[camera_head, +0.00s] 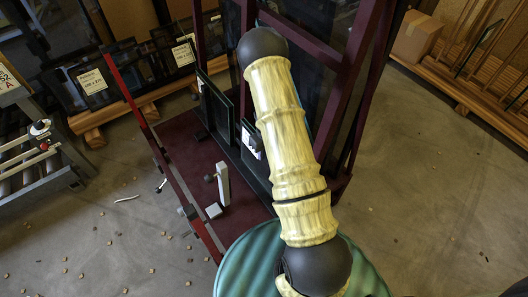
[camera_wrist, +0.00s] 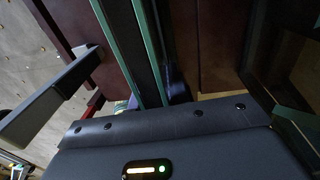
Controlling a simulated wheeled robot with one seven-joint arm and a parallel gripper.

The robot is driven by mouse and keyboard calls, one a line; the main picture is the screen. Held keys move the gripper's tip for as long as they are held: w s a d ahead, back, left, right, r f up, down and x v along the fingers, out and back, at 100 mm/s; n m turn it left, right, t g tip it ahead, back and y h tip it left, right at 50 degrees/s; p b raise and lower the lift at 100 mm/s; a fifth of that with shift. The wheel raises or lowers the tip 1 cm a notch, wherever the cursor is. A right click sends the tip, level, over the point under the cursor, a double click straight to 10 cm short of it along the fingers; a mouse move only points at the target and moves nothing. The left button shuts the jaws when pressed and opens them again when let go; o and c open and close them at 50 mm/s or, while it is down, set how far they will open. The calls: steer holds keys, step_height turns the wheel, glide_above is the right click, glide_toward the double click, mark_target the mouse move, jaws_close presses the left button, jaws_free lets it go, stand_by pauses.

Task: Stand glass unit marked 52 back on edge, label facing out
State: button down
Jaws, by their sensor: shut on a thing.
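In the wrist view my gripper (camera_wrist: 150,102) is at the lower middle, its dark body in front of its fingertips. It is shut on a glass unit (camera_wrist: 134,45), whose green layered edges run up from it. I cannot read a number on this unit there. In the head view my pale yellow arm hides the gripper. Glass units (camera_head: 216,106) stand nearly on edge on the dark red frame (camera_head: 187,143). One beside my arm carries a white label (camera_head: 251,138), too small to read.
A grey post (camera_head: 223,184) rises from the frame's base, near a red rail (camera_head: 150,140). Labelled panes (camera_head: 91,82) lean on wooden bearers at the back left. A roller table (camera_head: 35,155) is at left, under a sign reading 52 A (camera_head: 8,79). Small debris dots the floor.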

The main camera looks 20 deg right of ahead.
steer(key=shift+w, duration=0.1)
steer(key=c, duration=1.2)
jaws_free()
steer(key=shift+r, duration=0.1)
steer(key=shift+c, duration=0.2)
steer(key=shift+d+r+p, duration=0.2)
steer(key=shift+r+p, duration=2.7)
steer(key=shift+p, duration=0.2)
